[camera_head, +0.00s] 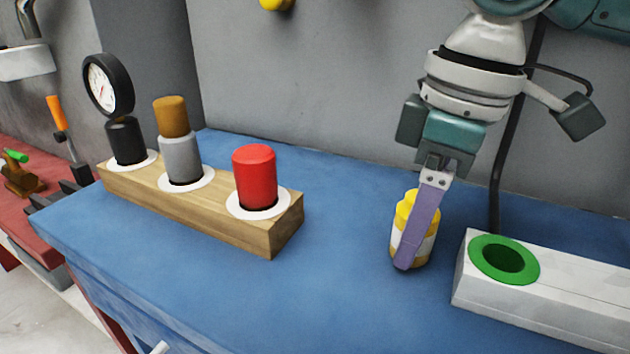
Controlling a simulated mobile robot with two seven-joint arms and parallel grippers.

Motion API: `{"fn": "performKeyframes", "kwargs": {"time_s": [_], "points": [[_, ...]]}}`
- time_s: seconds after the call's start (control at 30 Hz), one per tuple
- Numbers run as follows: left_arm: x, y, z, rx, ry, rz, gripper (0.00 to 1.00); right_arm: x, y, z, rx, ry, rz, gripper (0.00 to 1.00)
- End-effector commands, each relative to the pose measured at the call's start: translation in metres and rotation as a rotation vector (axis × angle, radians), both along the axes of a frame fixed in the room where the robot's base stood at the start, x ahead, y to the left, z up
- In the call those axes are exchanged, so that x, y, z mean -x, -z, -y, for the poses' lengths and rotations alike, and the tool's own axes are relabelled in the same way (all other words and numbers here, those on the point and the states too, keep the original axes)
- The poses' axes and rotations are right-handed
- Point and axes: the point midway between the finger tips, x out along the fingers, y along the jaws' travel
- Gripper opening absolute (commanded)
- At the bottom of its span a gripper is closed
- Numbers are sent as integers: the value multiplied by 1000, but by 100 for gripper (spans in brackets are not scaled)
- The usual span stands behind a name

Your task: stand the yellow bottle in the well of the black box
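The yellow bottle (427,246), with a pale label band, appears upright on the blue table. My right gripper (408,258) points down at it, with one purple finger crossing in front of the bottle. The other finger is hidden, so I cannot tell whether the gripper is closed on the bottle. No black box is in view. A white box (570,299) with a green ring (478,262) around a dark round well stands to the right of the bottle, apart from it. The well looks empty. My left gripper is not in view.
A wooden block (225,226) on the blue table (330,290) holds a dial gauge (108,85), a grey cylinder with a brown top (181,155) and a red cylinder (255,178). A black cable hangs behind the white box. The table between block and bottle is clear.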

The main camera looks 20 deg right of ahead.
Motion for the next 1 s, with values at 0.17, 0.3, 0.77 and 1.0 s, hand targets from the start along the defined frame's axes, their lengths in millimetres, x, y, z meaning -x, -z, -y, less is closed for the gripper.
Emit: {"fn": "performKeyframes", "kwargs": {"time_s": [0.17,0.3,0.77,1.0], "points": [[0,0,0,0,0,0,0,0,0,0,0,0,0,46],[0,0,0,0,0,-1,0,0,0,0,0,0,0,30],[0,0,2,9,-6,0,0,0,-1,0,-1,0,1,0],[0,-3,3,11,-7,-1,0,-1,-8,0,-1,0,2,0]]}}
